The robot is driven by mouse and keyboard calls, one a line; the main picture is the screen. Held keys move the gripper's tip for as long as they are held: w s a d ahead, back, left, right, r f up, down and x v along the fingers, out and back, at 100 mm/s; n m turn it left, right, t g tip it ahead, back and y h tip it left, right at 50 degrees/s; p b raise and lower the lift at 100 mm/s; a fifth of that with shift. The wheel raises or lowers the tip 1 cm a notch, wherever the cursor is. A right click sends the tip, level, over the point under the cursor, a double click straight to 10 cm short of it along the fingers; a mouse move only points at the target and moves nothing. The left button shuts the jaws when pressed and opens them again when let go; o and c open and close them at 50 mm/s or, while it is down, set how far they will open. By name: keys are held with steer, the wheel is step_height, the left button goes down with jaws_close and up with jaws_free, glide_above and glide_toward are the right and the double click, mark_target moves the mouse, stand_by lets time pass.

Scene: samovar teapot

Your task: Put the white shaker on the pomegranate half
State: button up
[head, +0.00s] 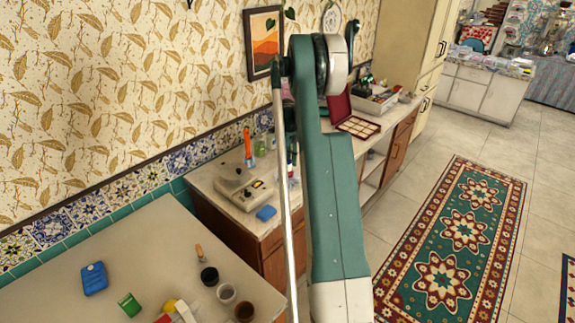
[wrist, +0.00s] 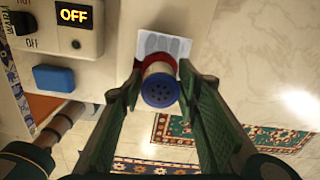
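In the wrist view, a shaker-like thing (wrist: 160,88) with a round, blue, perforated cap and a red band lies between the two fingers of my gripper (wrist: 160,68). Its cap faces the camera. The green fingertips stand close at both sides of the red band. I cannot tell whether they touch it. In the head view my gripper is hidden behind my arm. I cannot make out a pomegranate half in either view.
In the wrist view, a white card with grey shapes (wrist: 163,46) is behind the shaker. An appliance with an OFF display (wrist: 73,15) and a blue block (wrist: 53,78) are at left. In the head view, the near table (head: 130,240) holds several small cups and boxes.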

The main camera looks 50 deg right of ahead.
steer(key=shift+o, duration=1)
steer(key=shift+r, duration=0.3)
step_height(320, 180, up, 12)
steer(key=shift+f, duration=0.1)
stand_by(0.5)
